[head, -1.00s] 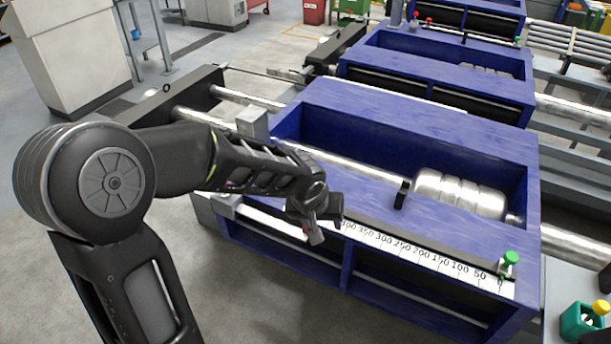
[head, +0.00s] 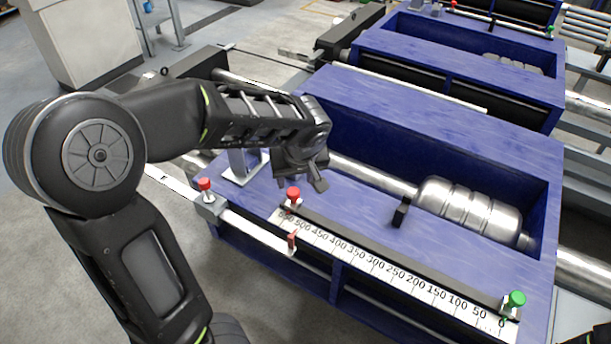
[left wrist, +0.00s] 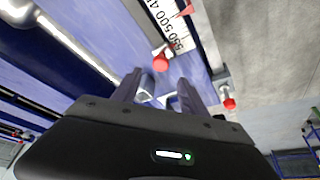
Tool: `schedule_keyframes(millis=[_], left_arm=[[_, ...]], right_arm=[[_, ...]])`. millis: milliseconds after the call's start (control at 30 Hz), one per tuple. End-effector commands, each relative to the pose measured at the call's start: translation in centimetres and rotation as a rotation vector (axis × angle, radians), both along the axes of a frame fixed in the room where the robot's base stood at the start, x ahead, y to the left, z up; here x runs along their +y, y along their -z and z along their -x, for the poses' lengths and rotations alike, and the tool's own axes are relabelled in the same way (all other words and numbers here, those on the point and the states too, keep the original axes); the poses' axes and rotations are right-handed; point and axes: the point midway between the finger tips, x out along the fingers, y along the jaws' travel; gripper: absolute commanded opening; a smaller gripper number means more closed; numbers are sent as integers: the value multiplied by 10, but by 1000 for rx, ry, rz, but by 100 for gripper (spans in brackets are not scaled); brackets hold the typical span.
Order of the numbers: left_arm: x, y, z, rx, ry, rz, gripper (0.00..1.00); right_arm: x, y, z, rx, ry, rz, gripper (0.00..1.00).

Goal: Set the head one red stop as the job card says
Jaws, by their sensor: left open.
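A red-knobbed stop (head: 293,195) stands at the 550 end of the white number scale (head: 395,275) on the nearest blue machine head. It also shows in the left wrist view (left wrist: 161,62), ahead of the fingers. A second red knob (head: 205,185) sits on a grey block at the left front corner; it shows in the left wrist view (left wrist: 229,103) too. A small red pointer (head: 291,241) stands at the scale's front edge. My left gripper (head: 300,178) is open, above and behind the first knob, apart from it. Its fingers (left wrist: 160,84) hold nothing.
A green knob (head: 516,300) stands at the scale's 0 end. A small black block (head: 401,212) stands on the ledge beside the dark rail. A shiny ribbed roller (head: 470,208) lies in the blue trough. Another blue head (head: 470,70) stands behind.

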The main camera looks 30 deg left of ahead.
Motion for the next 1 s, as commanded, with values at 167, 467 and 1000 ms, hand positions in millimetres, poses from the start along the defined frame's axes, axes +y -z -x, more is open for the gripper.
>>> schedule_keyframes(millis=[167, 467, 1000], left_arm=[[0, 0, 0, 0, 0, 0, 51], [1, 5, -1, 2, 1, 0, 51], [20, 69, -19, 2, 1, 0, 51]], right_arm=[[0, 0, 1, 2, -1, 0, 84], [0, -1, 1, 1, 0, 0, 84], [0, -7, 1, 4, 1, 1, 84]])
